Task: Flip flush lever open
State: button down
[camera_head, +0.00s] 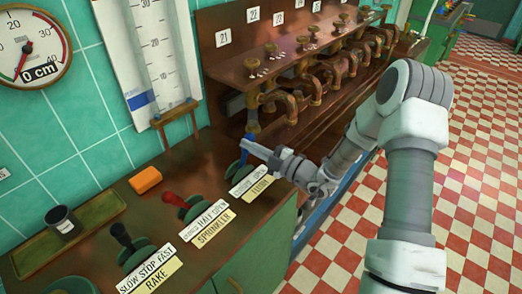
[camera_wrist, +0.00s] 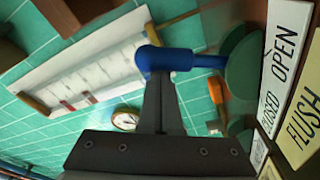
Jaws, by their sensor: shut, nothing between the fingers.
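The flush lever has a blue handle (camera_head: 245,158) on a dark green round base on the brown counter, beside a yellow FLUSH label (camera_head: 259,190) and a white CLOSED/OPEN plate. In the wrist view, the blue handle (camera_wrist: 190,61) runs from its rounded end to the green base (camera_wrist: 240,65) near the OPEN word. My gripper (camera_head: 259,150) is close at the handle's upper end. In the wrist view, my gripper (camera_wrist: 158,82) is shut with its tips at the knob, nothing between them. I cannot tell whether they touch it.
A red sprinkler lever (camera_head: 172,198) and a black rake lever (camera_head: 121,235) stand to the left on the counter. An orange block (camera_head: 145,180) and a dark cup (camera_head: 63,221) lie behind. A shelf of copper taps (camera_head: 300,75) rises behind my arm. The checkered floor (camera_head: 485,195) is clear.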

jog(key=v, duration=1.7)
jog(key=shift+d, duration=0.15)
jog(key=s+a+r+n+g+h+p, duration=0.15)
jog(key=s+a+r+n+g, duration=0.4)
jog(key=n, duration=0.75)
jog(key=s+a+r+n+g+h, duration=0.25)
jog(key=s+r+n+g, duration=0.45)
jog(key=n, duration=0.6)
jog(key=s+d+r+n+t+h, duration=0.3)
jog(key=s+d+r+n+h, duration=0.1)
jog(key=n, duration=0.7)
jog(key=s+d+r+n+t+h, duration=0.4)
jog(key=n+h, duration=0.3)
jog(key=n, duration=0.4)
jog(key=shift+d+r+n, duration=0.3)
jog(key=shift+d+r, duration=0.05)
jog(key=shift+d, duration=0.45)
